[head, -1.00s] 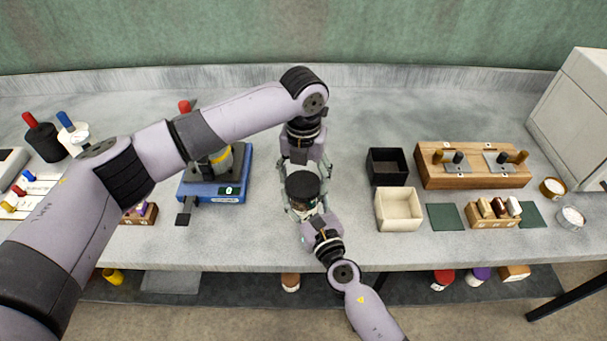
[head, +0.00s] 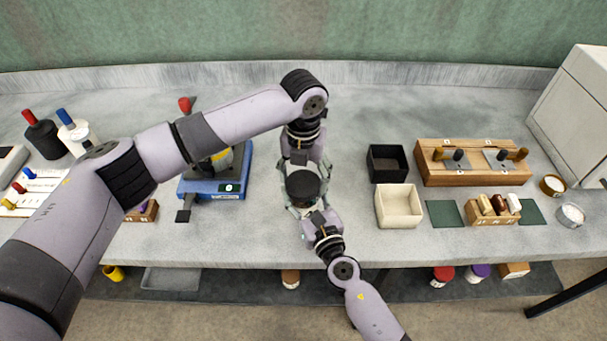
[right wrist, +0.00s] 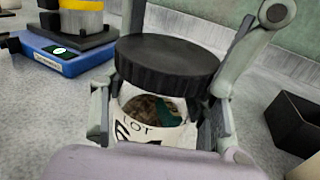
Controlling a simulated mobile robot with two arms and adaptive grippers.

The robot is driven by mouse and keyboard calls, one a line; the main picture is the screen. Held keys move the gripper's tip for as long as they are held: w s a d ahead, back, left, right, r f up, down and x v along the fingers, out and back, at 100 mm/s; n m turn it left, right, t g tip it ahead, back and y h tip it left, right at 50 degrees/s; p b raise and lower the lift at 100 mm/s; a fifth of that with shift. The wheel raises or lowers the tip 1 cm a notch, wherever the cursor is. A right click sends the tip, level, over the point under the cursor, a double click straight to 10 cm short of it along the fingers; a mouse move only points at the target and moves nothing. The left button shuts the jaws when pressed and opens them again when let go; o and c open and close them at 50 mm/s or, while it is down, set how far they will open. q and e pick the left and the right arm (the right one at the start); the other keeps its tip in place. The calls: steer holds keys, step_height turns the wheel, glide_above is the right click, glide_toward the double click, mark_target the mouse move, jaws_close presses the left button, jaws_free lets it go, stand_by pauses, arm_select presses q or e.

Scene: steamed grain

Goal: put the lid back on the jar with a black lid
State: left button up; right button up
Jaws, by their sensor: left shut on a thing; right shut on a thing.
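The black lid (head: 303,184) is round and ribbed. My left gripper (head: 304,178) comes down from behind and is shut on it, a finger at each side. The right wrist view shows the lid (right wrist: 168,62) over the white jar (right wrist: 158,132), looking slightly tilted. Brown grain and a dark green patch show below the lid's near edge. My right gripper (head: 307,208) is shut on the jar from the front, with fingers on both sides (right wrist: 165,115). The lid hides most of the jar in the head view.
A blue scale (head: 215,187) stands to the left. A black box (head: 387,164) and a cream box (head: 398,206) stand close on the right. Farther right are a wooden rack (head: 470,176) and small dishes. The bench behind my left gripper is clear.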

arm_select(q)
steer(key=shift+s+f, duration=0.1)
steer(key=shift+f, duration=0.2)
steer(key=shift+r, duration=0.1)
steer(key=shift+d+r+y, duration=0.15)
steer(key=shift+r+y, duration=0.25)
steer(key=shift+y, duration=0.1)
stand_by(0.8)
